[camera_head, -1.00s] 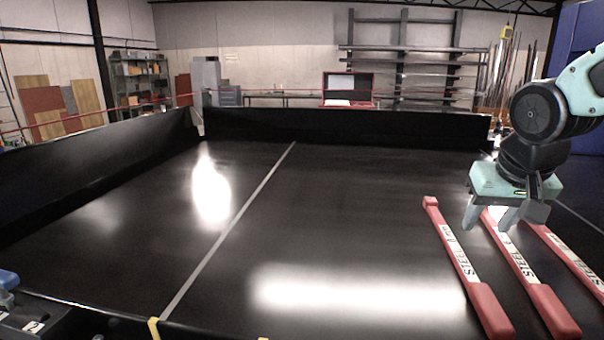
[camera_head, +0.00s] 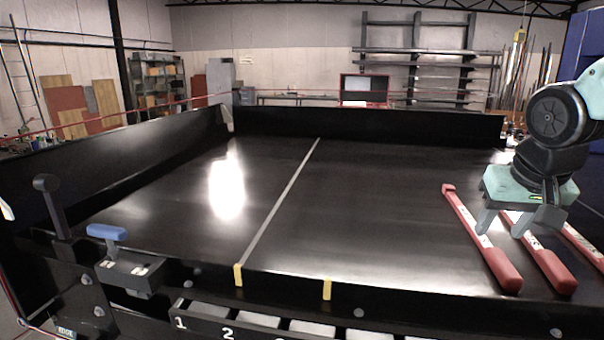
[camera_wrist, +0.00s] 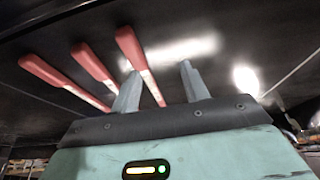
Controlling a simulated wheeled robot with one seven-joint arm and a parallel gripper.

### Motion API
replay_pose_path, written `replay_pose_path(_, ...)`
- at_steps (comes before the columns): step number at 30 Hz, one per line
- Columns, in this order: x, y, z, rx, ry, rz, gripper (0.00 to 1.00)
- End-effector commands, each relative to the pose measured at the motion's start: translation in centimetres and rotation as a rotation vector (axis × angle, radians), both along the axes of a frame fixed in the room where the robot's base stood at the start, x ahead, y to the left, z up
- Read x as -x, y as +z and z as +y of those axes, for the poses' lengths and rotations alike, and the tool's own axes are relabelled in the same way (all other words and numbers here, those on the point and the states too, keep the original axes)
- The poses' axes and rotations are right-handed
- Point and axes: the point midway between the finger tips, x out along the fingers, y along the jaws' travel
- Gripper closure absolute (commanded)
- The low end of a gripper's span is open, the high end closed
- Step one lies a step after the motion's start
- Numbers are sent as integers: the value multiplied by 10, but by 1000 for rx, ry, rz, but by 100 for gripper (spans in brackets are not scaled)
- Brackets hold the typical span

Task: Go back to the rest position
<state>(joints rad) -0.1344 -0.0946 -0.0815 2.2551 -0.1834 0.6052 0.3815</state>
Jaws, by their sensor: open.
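My gripper (camera_head: 518,222) is at the right of the head view, with its two grey fingers pointing down and apart. The wrist view also shows the gripper's fingers (camera_wrist: 160,85) and the three bars. Whether a finger touches a bar cannot be told.
Black side walls (camera_head: 360,124) bound the bed. A blue-handled lever (camera_head: 107,232) and a black post (camera_head: 52,205) stand at the front left. Numbered bins (camera_head: 235,325) line the front edge. The bed's left and middle are clear.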

Motion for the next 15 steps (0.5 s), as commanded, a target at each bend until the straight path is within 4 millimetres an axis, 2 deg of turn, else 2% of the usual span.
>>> replay_pose_path(9,23,-18,47,-6,144,59,55)
replay_pose_path(15,53,-36,90,-7,294,123,55)
